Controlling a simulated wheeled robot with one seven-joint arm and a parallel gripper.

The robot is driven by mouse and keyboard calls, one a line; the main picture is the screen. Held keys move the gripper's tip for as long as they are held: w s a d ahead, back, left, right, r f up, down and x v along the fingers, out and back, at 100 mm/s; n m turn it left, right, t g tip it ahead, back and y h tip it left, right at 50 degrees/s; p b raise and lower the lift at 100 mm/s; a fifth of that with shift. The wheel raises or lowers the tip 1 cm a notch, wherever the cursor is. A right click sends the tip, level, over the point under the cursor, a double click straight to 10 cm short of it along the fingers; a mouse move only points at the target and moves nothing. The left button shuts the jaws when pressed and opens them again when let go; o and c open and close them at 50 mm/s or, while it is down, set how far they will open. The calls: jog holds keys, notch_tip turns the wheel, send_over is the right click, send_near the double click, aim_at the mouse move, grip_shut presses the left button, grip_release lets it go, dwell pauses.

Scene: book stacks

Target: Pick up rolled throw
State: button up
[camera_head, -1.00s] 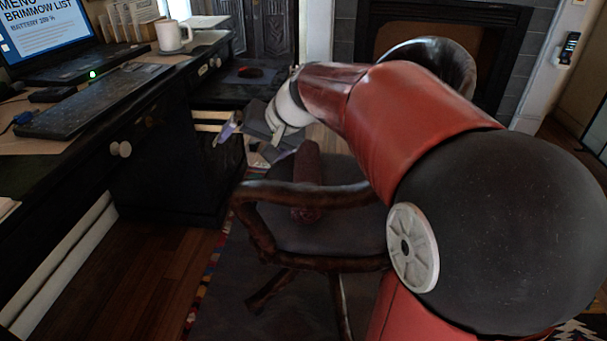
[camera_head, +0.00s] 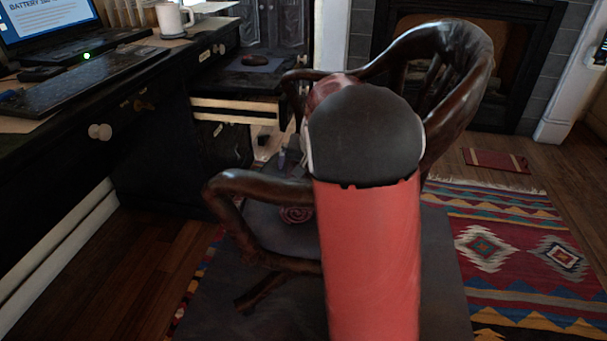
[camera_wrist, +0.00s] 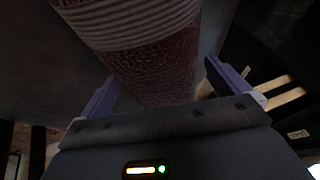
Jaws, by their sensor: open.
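The rolled throw (camera_wrist: 160,65) is dark red and coarsely textured, with a pale striped band across it at the top of the wrist view. In the head view its spiral end (camera_head: 295,214) shows on the chair seat, behind the near armrest. My gripper (camera_wrist: 160,74) is open, with one purple-grey finger on each side of the throw. Whether either finger touches it I cannot tell. In the head view my arm hides most of the gripper and the rest of the throw.
The wooden chair (camera_head: 235,186) has curved arms and a back close around my arm. A dark desk (camera_head: 150,120) with a laptop (camera_head: 60,35) and a mug (camera_head: 172,20) stands at left. A patterned rug (camera_head: 520,250) and open floor lie at right.

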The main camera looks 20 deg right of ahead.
jog(key=shift+w+f, duration=0.25)
jog(key=shift+f, duration=0.25)
jog(key=c, duration=1.1)
jog(key=shift+r, duration=0.1)
jog(key=shift+c, duration=0.2)
